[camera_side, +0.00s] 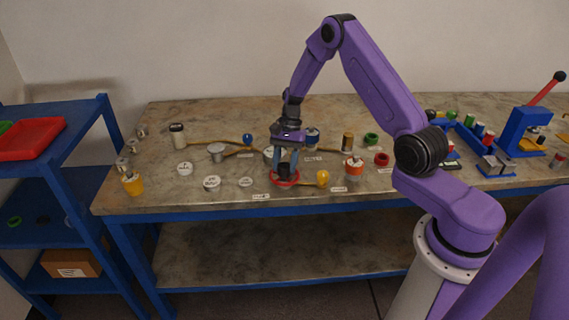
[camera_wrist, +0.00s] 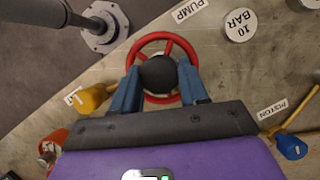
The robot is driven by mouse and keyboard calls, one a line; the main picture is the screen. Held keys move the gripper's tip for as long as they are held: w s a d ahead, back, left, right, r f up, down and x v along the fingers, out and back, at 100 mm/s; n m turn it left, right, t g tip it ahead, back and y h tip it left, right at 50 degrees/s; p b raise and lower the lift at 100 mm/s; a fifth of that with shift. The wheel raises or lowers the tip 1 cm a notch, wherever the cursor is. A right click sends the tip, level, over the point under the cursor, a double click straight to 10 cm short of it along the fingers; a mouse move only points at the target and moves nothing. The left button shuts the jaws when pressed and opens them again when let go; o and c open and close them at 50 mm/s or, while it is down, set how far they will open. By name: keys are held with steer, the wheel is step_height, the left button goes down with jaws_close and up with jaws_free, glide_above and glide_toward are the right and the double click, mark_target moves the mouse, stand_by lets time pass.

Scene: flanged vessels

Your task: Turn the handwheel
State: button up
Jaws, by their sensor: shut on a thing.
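The red handwheel (camera_side: 287,183) sits near the front edge of the bench, and it also shows in the wrist view (camera_wrist: 165,40) as a spoked ring. A dark round hub (camera_wrist: 158,72) stands over its middle. My gripper (camera_side: 285,168) points down over the wheel, and its blue fingers (camera_wrist: 159,80) are shut on the dark hub, one on each side.
A yellow knob (camera_side: 323,177) on a pipe lies just right of the wheel. An orange and white vessel (camera_side: 353,168) stands farther right. A blue press (camera_side: 530,132) stands at the far right. The front edge is close.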

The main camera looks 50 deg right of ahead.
steer(key=shift+s+m+t, duration=0.1)
steer(key=shift+m+t, duration=0.8)
steer(key=shift+m, duration=1.3)
steer(key=o, duration=1.1)
steer(key=shift+c, duration=0.2)
steer(key=v, duration=1.7)
steer(key=shift+d+r, duration=0.15)
steer(key=shift+d, duration=0.2)
